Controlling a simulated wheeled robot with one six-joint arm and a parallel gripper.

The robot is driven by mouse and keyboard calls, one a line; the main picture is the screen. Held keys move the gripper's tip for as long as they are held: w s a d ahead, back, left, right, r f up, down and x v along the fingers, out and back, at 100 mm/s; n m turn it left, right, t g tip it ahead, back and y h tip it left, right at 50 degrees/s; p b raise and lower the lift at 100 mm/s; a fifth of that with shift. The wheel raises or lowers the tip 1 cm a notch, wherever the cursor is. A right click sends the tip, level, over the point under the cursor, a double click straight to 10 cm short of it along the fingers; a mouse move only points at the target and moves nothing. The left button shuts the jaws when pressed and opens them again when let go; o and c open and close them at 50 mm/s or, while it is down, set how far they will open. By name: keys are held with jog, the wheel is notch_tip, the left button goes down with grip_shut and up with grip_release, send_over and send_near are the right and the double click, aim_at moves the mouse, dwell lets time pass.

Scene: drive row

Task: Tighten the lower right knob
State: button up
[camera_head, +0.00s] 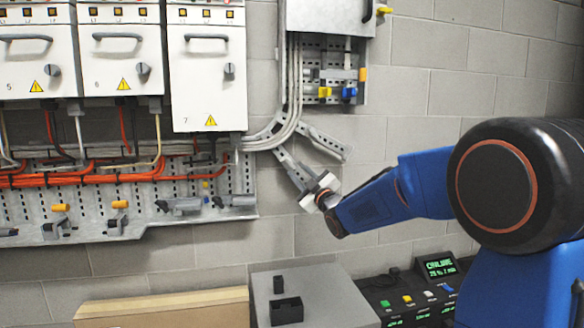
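Drive cabinet 7 (206,70) has a dark rotary knob (229,71) on its right side, the rightmost of the cabinet knobs in view. Cabinet 6 (110,60) has a similar knob (143,70), and so does cabinet 5 (54,70). Small yellow (324,92) and blue (348,93) handles sit on the perforated plate at upper right. I cannot tell which part is the lower right knob. My gripper (312,196) is at the end of my blue arm, in front of the wall, below and right of cabinet 7. It appears apart from the cabinet knobs. Its fingers are too small to read.
Perforated metal strips (325,144) reach from the cable bend toward my gripper. A rail (110,205) with orange cables and yellow-topped clamps runs under the cabinets. Below are a cardboard box (160,308), a grey box (335,297) and a control panel (415,300).

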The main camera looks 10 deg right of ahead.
aim_at(291, 165)
jog(key=shift+x, duration=2.65)
grip_shut()
